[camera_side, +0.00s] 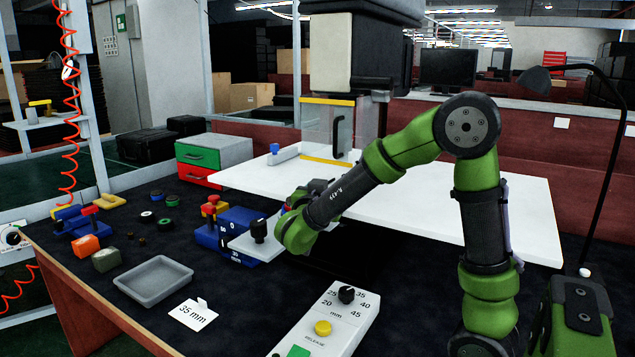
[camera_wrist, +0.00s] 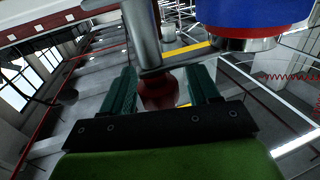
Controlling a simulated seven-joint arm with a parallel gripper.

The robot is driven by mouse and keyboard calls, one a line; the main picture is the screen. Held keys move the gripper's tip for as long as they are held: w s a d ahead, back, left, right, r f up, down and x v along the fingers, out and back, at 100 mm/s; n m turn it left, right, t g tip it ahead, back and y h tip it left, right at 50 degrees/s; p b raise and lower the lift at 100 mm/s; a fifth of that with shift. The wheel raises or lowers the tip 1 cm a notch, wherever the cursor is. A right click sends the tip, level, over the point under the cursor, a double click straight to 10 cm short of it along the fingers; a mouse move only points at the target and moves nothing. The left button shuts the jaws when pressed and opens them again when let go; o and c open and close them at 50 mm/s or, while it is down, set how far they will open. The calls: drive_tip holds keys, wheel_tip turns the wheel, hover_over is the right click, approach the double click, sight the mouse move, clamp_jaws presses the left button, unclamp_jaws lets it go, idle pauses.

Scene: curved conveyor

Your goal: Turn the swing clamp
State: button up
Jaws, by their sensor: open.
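In the wrist view my gripper (camera_wrist: 163,82) is open, with its two teal fingers on either side of a dark red knob-like part (camera_wrist: 160,95). This part joins a grey metal rod (camera_wrist: 141,35), which looks like the swing clamp's. Whether the fingers touch it cannot be told. A blue cylinder with a red band (camera_wrist: 250,18) hangs close at the upper right. In the side view my wrist hides most of the clamp and my fingertips; a small blue and red bit (camera_side: 285,208) shows beside it. A blue fixture (camera_side: 208,238) stands just left of my wrist.
A light plate with a black knob (camera_side: 258,230) is beside my wrist. A grey tray (camera_side: 153,281), a "35 mm" card (camera_side: 192,314) and a control box (camera_side: 335,318) with a dial are in front. Small coloured parts lie at left. A white board (camera_side: 480,205) stretches behind.

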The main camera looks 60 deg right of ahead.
drive_tip(key=v, duration=1.7)
drive_tip(key=shift+d, duration=0.15)
drive_tip(key=w+a+r+n+t+y, duration=0.55)
drive_tip(key=w+t+y, duration=0.4)
drive_tip(key=y, duration=0.65)
drive_tip(key=s+f+n+g+y, duration=0.1)
drive_tip(key=s+f+n+g, duration=0.1)
drive_tip(key=s+f, duration=0.3)
drive_tip(key=s+f+n+g+y, duration=0.2)
drive_tip(key=s+f+n+g, duration=0.1)
drive_tip(key=s, duration=0.9)
drive_tip(key=shift+s+d+f+n+g, duration=0.4)
drive_tip(key=shift+f+g, duration=0.45)
drive_tip(key=shift+f, duration=0.15)
drive_tip(key=shift+a, duration=0.1)
